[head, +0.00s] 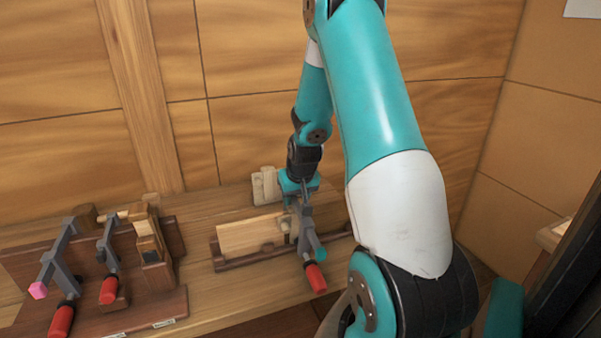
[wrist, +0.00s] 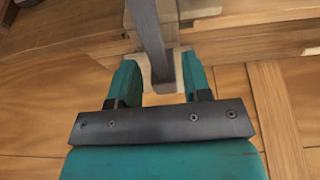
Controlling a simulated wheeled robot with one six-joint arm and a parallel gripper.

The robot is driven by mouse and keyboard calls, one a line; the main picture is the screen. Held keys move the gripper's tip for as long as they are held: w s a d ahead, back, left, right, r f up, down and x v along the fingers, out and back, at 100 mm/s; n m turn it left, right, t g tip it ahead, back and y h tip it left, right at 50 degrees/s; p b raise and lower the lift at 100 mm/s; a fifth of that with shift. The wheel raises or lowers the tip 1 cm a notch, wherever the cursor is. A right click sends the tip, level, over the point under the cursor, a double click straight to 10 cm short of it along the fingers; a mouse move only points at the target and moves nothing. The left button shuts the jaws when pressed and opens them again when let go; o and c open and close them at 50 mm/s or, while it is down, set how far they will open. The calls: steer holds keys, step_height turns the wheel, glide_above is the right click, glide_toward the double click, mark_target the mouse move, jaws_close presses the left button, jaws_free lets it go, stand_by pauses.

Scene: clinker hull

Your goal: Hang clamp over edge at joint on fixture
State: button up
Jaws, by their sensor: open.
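The clamp (head: 307,232) has a grey bar and a red handle, and is at the right part of the fixture (head: 235,262), a long brown wooden rail with a pale board (head: 250,235). Its red handle hangs in front of the rail. My gripper (head: 301,196) is at the clamp's upper end. In the wrist view my gripper (wrist: 160,72) is open, with one teal finger on each side of the clamp's grey bar (wrist: 150,40). A pale block (wrist: 160,80) shows between the fingers. Whether the clamp rests on the joint is hidden by the gripper and bar.
A dark wooden rack (head: 150,308) at the left holds two more red-handled clamps (head: 62,270) and wooden blocks (head: 152,250). A pale block (head: 265,186) stands behind the fixture by the wall. The bench (head: 215,300) is clear in front of the fixture.

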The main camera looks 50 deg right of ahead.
steer(key=b+v, duration=0.2)
steer(key=v, duration=1.3)
steer(key=shift+r, duration=0.35)
steer(key=shift+a, duration=0.25)
steer(key=a+r+n+y, duration=0.1)
steer(key=a+n+y, duration=0.45)
steer(key=a, duration=1.75)
steer(key=s+a+n+g, duration=0.3)
steer(key=s+a+n, duration=0.4)
steer(key=s+a, duration=0.7)
steer(key=shift+r+n+g+y, duration=0.3)
steer(key=shift+n+g+y, duration=0.05)
steer(key=shift+g+y, duration=0.1)
steer(key=shift+a, duration=0.15)
